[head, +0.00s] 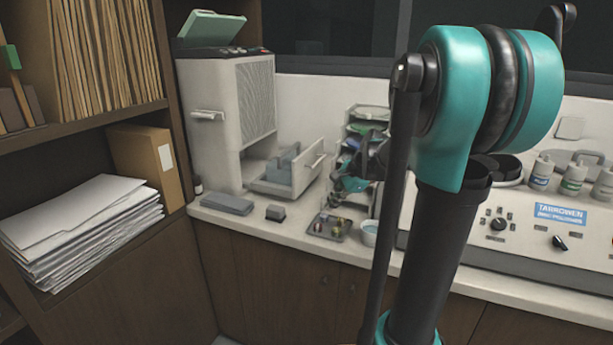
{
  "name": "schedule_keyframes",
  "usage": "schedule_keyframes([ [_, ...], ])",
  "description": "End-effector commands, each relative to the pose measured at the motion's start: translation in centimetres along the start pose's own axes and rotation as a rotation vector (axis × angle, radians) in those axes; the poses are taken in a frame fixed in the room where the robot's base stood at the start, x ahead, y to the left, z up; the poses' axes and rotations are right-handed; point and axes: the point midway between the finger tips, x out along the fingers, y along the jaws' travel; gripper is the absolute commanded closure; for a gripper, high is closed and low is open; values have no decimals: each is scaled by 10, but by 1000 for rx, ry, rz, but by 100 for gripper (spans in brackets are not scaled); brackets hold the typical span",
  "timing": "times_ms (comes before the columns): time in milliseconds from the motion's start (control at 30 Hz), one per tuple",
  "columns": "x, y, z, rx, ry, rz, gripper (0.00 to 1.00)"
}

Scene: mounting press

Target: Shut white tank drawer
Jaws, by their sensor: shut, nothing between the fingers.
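The white tank drawer (305,174) is pulled out of the lower front of a tall white machine (231,115). A bar handle (315,163) is on its front panel, and grey-blue contents show inside. My gripper (341,190), dark and teal, is just right of the drawer front, above the counter. It looks apart from the handle, though the exact gap is hard to judge. Its fingers are shut with nothing between them. They are small in this view, and my large teal and black arm fills the right of centre, hiding part of the counter.
A rack of coloured items (366,128) stands behind my gripper. A small tray (329,227) and a white cup (369,233) are below it. A grey flat case (227,204) and a small dark block (275,212) lie in front of the machine. A control panel (540,225) is at right.

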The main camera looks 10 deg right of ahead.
Motion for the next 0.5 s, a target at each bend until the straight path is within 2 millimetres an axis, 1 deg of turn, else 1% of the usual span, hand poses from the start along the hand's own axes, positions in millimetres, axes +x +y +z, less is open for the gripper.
schedule_keyframes([
  [33,-7,-28,-10,130,-37,-17,100],
  [100,-17,-61,-18,315,-98,-32,100],
  [200,-29,-98,-30,534,-173,-40,100],
  [300,-39,-124,-40,689,-229,-40,100],
  [333,-41,-129,-42,722,-242,-39,100],
  [400,-45,-138,-45,775,-262,-36,100],
  [500,-44,-142,-45,807,-275,-34,100],
])
